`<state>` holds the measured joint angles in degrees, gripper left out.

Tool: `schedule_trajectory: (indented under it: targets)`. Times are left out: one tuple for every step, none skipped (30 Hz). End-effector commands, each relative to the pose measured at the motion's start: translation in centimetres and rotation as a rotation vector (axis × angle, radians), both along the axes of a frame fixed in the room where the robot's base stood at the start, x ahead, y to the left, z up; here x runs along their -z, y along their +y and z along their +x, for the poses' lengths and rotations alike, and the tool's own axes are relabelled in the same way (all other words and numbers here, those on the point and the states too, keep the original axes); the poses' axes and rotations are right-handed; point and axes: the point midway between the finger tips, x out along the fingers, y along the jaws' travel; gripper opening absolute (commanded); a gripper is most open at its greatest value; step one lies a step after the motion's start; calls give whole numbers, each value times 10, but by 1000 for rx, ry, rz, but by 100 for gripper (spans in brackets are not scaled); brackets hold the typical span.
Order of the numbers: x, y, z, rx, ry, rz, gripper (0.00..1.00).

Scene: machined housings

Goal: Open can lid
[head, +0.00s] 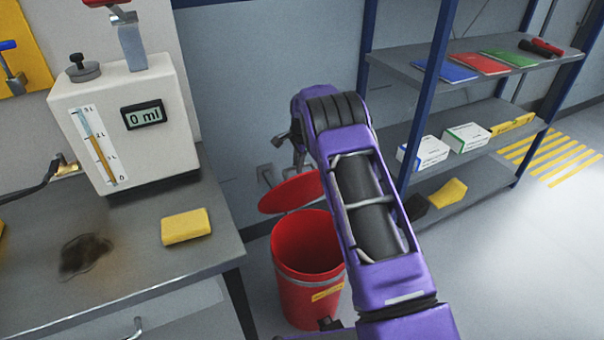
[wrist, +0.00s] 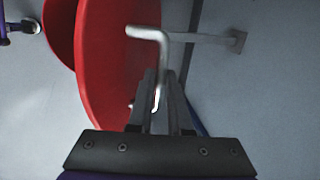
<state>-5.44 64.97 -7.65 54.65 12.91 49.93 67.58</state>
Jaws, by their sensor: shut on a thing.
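A red can (head: 304,250) stands on the floor beside the workbench, its mouth uncovered in the head view. Its red lid (head: 291,191) is tilted up behind the rim, towards the wall. In the wrist view the lid (wrist: 105,65) is a large red disc with a bent metal handle (wrist: 150,34). The can's body (wrist: 60,25) shows at the upper left there. My gripper (wrist: 160,98) is shut on the lid handle in the wrist view. In the head view my purple arm reaches over the can, and the fingertips are hard to make out.
The workbench (head: 180,275) with a yellow sponge (head: 186,226) and a white dispenser (head: 125,125) reading 0 ml is at left. A blue shelf rack (head: 470,185) stands at right. The wall is close behind the lid. Open floor (head: 520,270) lies at lower right.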

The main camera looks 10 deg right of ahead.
Motion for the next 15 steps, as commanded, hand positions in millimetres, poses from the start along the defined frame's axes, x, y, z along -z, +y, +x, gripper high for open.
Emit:
schedule_trajectory:
  targets:
    - [8, 3, 1, -1, 10, 1, 0]
    - [7, 3, 4, -1, 11, 1, 0]
    - [7, 4, 6, -1, 11, 1, 0]
    - [7, 5, 8, -1, 12, 0, 0]
    - [6, 5, 11, 0, 11, 1, 0]
    - [6, 6, 13, 0, 12, 1, 0]
    - [6, 7, 14, 0, 13, 0, 0]
    - [6, 7, 16, 0, 13, 0, 0]
    - [5, 8, 18, 0, 13, 0, 0]
    - [5, 8, 20, -1, 13, 0, 0]
    - [5, 9, 21, -1, 14, 0, 0]
    - [5, 9, 22, -1, 13, 0, 0]
    - [4, 9, 23, 0, 14, 0, 0]
    - [4, 10, 24, 0, 15, 1, 0]
    - [4, 10, 25, 0, 15, 1, 0]
